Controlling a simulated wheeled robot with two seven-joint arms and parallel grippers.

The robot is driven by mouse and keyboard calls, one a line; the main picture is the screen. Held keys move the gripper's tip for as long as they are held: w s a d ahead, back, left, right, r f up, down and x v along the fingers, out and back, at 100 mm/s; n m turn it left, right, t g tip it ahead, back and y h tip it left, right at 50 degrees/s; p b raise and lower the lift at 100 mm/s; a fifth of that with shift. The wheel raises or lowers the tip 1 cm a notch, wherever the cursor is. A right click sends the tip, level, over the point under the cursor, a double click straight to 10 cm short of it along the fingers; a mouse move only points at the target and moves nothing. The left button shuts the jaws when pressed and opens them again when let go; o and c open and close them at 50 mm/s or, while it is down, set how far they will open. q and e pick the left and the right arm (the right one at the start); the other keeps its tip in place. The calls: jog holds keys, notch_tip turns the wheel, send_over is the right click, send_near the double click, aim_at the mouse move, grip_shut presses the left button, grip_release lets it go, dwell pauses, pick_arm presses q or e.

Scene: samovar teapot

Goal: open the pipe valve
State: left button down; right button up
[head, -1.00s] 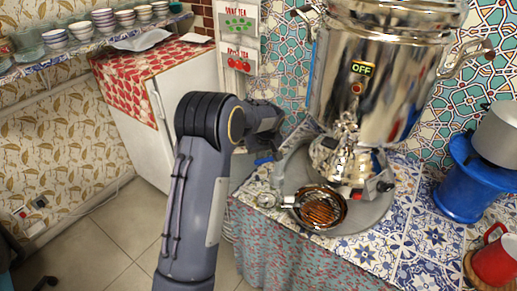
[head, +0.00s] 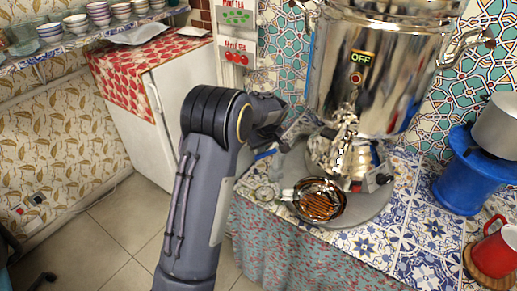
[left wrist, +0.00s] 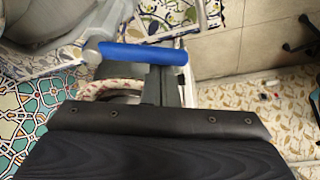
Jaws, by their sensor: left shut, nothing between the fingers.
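The pipe valve's blue lever handle (left wrist: 143,53) lies across the left wrist view, joined to a grey pipe fitting (left wrist: 98,45) at its left end. In the head view the blue handle (head: 266,153) is a small piece at the table's left edge, mostly hidden behind my left arm. My left gripper (left wrist: 166,72) is shut and empty, its fingers pointing at the handle and overlapping it in the wrist view; I cannot tell whether they touch. In the head view the left gripper (head: 291,126) is partly hidden beside the samovar. My right gripper is not in view.
The shiny samovar (head: 385,75), marked OFF, stands on a round grey tray (head: 365,208) just right of the gripper. A strainer (head: 320,200) sits at its front. A blue stand (head: 470,180) and red mug (head: 495,250) are at right. Open floor (head: 120,235) lies left.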

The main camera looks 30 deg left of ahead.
aim_at(265, 154)
pick_arm(q)
jog(key=n, duration=0.1)
jog(key=d+n+b, duration=0.1)
jog(key=shift+s+d+n+g, duration=0.25)
jog(key=shift+s+n+g, duration=0.05)
jog(key=shift+s+g, duration=0.1)
jog(key=n, duration=0.1)
jog(key=d+n+g, duration=0.1)
jog(key=shift+s+d+n, duration=0.2)
jog(key=shift+s+n, duration=0.1)
jog(key=shift+n, duration=0.1)
jog(key=d+n, duration=0.1)
jog(key=n, duration=0.1)
jog(key=d+n+g+p, duration=0.1)
jog(key=d+n, duration=0.1)
jog(key=d+n+g+p, duration=0.1)
jog(key=n, duration=0.2)
jog(key=shift+w+d, duration=0.25)
jog(key=shift+d, duration=0.1)
jog(key=shift+w+p, duration=0.2)
jog(key=shift+p, duration=0.2)
